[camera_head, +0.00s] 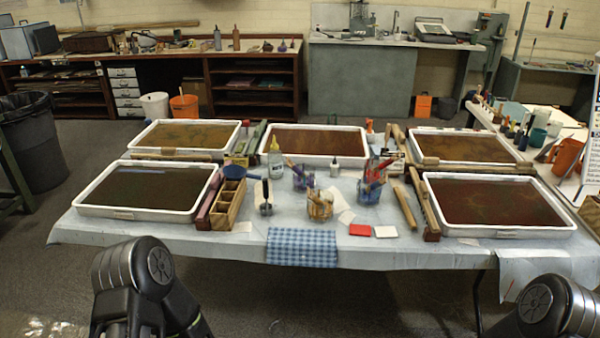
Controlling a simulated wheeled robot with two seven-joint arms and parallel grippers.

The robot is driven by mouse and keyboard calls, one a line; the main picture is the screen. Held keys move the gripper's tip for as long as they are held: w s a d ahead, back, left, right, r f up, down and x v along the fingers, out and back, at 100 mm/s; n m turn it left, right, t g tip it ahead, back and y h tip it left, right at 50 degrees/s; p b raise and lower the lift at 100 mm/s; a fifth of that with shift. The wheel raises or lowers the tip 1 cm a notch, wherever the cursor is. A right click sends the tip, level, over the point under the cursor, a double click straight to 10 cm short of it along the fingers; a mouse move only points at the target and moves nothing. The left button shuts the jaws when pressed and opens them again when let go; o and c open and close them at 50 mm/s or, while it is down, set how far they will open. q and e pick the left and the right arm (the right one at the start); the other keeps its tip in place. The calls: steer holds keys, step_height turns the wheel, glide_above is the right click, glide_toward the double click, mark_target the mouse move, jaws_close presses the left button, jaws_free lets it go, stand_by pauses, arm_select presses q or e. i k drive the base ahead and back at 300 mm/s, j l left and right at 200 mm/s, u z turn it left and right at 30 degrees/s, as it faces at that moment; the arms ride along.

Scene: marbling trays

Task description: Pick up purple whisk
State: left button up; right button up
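I cannot single out a purple whisk in the head view; the tools on the table are too small to tell apart. Clear cups of tools stand at the middle front of the table: one with a dark-handled tool (265,205), one with orange-yellow tools (320,207), one with red and blue tools (369,192), and one with bluish tools (302,179). Parts of both my arms show at the bottom edge, left and right, short of the table. Neither gripper is in the picture.
The cloth-covered table (200,240) carries several white trays of dark liquid, including a front left one (140,212) and a front right one (500,231). A wooden divided box (228,205), a checked blue cloth (302,248) and a red square (360,230) lie between them.

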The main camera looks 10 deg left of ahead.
mark_target(291, 164)
steer(key=i+l+z, duration=0.1)
steer(key=i+z, duration=1)
steer(key=k, duration=0.1)
